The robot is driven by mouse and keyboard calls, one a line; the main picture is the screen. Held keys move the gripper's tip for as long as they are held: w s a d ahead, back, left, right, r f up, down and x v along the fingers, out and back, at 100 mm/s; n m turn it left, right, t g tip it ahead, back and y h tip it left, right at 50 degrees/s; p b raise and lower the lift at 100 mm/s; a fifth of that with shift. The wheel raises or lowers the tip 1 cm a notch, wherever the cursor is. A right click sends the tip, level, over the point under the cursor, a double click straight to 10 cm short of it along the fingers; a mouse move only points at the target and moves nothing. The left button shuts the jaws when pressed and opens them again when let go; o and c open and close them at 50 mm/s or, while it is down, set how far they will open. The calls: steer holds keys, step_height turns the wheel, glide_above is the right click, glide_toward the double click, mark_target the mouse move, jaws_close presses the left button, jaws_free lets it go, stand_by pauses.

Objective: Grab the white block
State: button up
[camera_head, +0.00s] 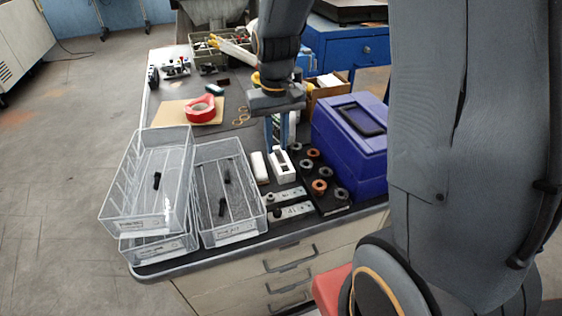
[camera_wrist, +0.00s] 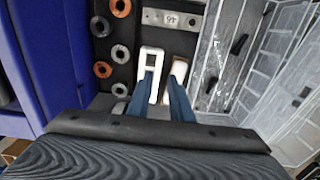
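Two white blocks lie side by side on the dark bench top. One is a plain white block (camera_head: 259,167); the other is a white block with dark openings (camera_head: 281,166). In the wrist view the block with openings (camera_wrist: 150,58) is left and the plain block (camera_wrist: 180,68) is right, its near part hidden by a finger. My gripper (camera_head: 280,137) points down at the far ends of the blocks. Its blue fingers (camera_wrist: 162,82) are apart with nothing seen between them; one overlaps each block in the wrist view. Whether they touch is unclear.
Several metal and copper rings (camera_head: 319,186) lie on a black plate beside the blocks. Labelled metal bars (camera_head: 290,211) lie in front. A red tape roll (camera_head: 200,108) lies farther back.

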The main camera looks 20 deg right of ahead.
mark_target(275, 160)
steer(key=w, duration=0.3)
steer(key=shift+d+f, duration=0.2)
steer(key=shift+f, duration=0.15)
steer(key=shift+w+f, duration=0.15)
steer(key=shift+f, duration=0.2)
steer(key=shift+f+p, duration=0.75)
steer(key=shift+f, duration=2.75)
jaws_close()
